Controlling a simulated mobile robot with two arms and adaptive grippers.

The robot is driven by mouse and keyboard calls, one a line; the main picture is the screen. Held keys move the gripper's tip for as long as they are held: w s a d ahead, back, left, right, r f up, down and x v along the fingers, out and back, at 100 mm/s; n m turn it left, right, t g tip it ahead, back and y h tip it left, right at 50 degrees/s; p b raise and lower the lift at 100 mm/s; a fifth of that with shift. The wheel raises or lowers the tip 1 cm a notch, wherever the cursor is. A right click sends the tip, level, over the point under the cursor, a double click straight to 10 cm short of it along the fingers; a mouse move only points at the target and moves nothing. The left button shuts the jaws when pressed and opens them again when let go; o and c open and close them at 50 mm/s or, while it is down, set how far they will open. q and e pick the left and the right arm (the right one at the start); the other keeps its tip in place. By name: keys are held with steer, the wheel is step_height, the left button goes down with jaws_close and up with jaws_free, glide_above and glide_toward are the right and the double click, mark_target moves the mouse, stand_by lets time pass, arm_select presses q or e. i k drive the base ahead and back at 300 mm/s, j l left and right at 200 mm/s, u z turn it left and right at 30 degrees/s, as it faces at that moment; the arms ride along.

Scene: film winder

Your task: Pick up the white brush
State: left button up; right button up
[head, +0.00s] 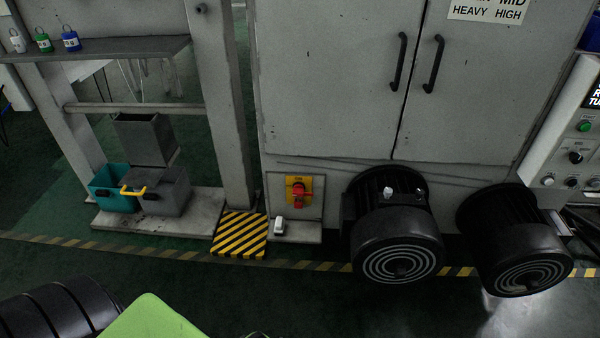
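I cannot make out a clear brush shape. A small white block with a grey part (279,226) stands on the low ledge below the red rotary switch; it may be the white brush, but it is too small to tell. A small white piece (388,192) also shows on top of the left black motor (397,240). Neither gripper is in view.
A grey cabinet (330,80) with two black handles fills the back. A second black motor (515,245) is at the right. A teal bin (113,190) and grey bin (163,192) stand at the left. Green floor in front is open.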

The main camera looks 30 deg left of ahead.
mark_target(279, 223)
steer(key=u, duration=1.2)
steer(key=i+z, duration=0.15)
steer(key=k+l, duration=0.05)
